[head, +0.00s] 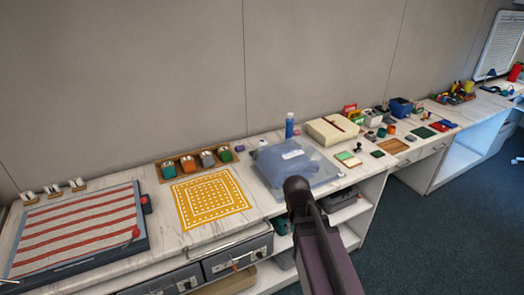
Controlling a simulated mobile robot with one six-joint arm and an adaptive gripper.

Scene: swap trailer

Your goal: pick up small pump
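I cannot pick out a small pump for certain in the head view. Dark items (337,203) lie on the open shelf under the counter, partly hidden by my arm and too small to name. My dark arm rises from the bottom of the picture in front of the counter. The fingers of my gripper do not show, so I see nothing held.
The marble-patterned counter (254,187) runs along the wall. Open floor (420,225) lies at right.

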